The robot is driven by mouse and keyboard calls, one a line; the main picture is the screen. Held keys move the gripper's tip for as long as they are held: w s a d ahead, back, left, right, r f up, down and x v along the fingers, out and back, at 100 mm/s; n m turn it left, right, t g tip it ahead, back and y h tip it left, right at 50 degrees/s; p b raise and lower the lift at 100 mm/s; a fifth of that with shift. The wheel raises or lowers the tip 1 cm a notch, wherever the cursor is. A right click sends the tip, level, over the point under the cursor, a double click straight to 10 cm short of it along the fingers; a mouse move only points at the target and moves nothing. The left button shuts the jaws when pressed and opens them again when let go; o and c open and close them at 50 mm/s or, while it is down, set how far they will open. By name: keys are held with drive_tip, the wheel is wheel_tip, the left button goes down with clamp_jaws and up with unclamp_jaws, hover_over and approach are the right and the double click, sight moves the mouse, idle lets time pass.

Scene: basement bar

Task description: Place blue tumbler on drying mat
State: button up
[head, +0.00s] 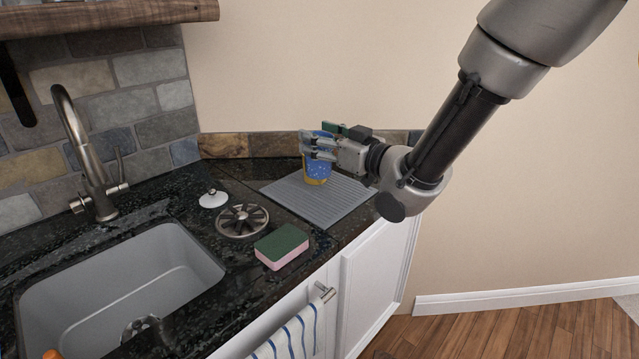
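The blue tumbler (317,171) has a speckled blue side and a yellow band at its base. It is upright over the back part of the grey ribbed drying mat (318,206), and its base appears to touch the mat. My gripper (318,147) comes in from the right with its fingers around the upper part of the tumbler. The fingers hide part of the tumbler's rim and side. I cannot tell whether they press on it or stand slightly apart from it.
A pink and green sponge (282,247), a round metal strainer (242,220) and a white knobbed lid (213,198) lie left of the mat. The sink (120,285) and faucet (85,160) are farther left. A wall stands behind the mat. The mat's front is clear.

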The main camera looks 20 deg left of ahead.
sight(328, 176)
wheel_tip(328, 176, down, 8)
drive_tip(key=shift+f, duration=0.15)
drive_tip(key=shift+f, duration=0.15)
drive_tip(key=o, duration=1.7)
